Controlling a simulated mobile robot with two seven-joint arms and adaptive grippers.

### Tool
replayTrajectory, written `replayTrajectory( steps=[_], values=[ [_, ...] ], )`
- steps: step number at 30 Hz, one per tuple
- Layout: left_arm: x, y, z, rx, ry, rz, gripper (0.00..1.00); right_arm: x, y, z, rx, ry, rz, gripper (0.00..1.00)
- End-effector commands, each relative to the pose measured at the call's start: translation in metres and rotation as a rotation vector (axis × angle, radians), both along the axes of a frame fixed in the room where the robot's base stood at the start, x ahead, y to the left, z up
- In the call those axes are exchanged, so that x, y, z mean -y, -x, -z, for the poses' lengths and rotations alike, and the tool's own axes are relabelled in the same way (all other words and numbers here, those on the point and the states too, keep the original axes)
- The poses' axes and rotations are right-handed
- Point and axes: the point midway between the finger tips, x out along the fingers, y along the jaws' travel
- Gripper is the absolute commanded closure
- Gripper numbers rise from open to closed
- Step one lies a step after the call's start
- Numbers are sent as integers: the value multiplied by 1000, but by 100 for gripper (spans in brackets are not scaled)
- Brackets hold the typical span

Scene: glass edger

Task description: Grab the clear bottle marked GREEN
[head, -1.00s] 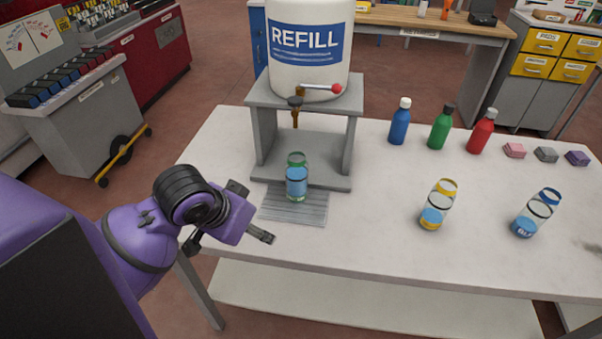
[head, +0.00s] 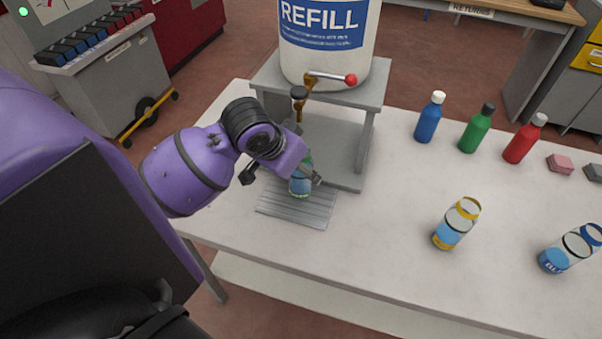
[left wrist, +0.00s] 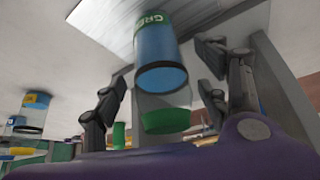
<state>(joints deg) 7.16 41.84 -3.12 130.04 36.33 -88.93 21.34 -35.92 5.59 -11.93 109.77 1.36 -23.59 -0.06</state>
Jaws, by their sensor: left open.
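The clear bottle marked GREEN (head: 300,187) stands on the ribbed drip tray (head: 296,215) in front of the refill stand, holding blue liquid. My left gripper (head: 283,178) is at the bottle and hides its upper part in the head view. In the left wrist view the bottle (left wrist: 162,62), with green bands and the letters "GRE" showing, lies between the spread fingers of the left gripper (left wrist: 160,88). The fingers are open, with gaps visible beside the bottle. My right gripper is not in view.
The refill tank (head: 325,45) on its grey stand (head: 372,95) rises just behind, with a red-knobbed tap (head: 350,80). A yellow-marked bottle (head: 456,224) and a blue-marked bottle (head: 570,248) stand to the right. Blue (head: 430,118), green (head: 477,130) and red (head: 524,140) bottles stand farther back.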

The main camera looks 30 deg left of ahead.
Motion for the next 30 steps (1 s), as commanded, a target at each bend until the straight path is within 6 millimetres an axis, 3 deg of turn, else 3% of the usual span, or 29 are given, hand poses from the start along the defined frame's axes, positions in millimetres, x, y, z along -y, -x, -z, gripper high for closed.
replayTrajectory(
  steps=[5, 11, 24, 26, 30],
  values=[
    [1, -7, 13, 1, 0, -1, 33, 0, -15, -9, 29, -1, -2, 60],
    [1, -8, 14, 0, -1, 0, 33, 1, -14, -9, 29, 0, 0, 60],
    [1, -7, 14, 0, -1, 0, 88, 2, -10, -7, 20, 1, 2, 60],
    [1, -8, 14, 1, -1, 0, 94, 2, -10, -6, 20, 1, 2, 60],
    [1, -8, 14, 1, -1, 0, 94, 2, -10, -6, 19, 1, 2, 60]
  ],
)
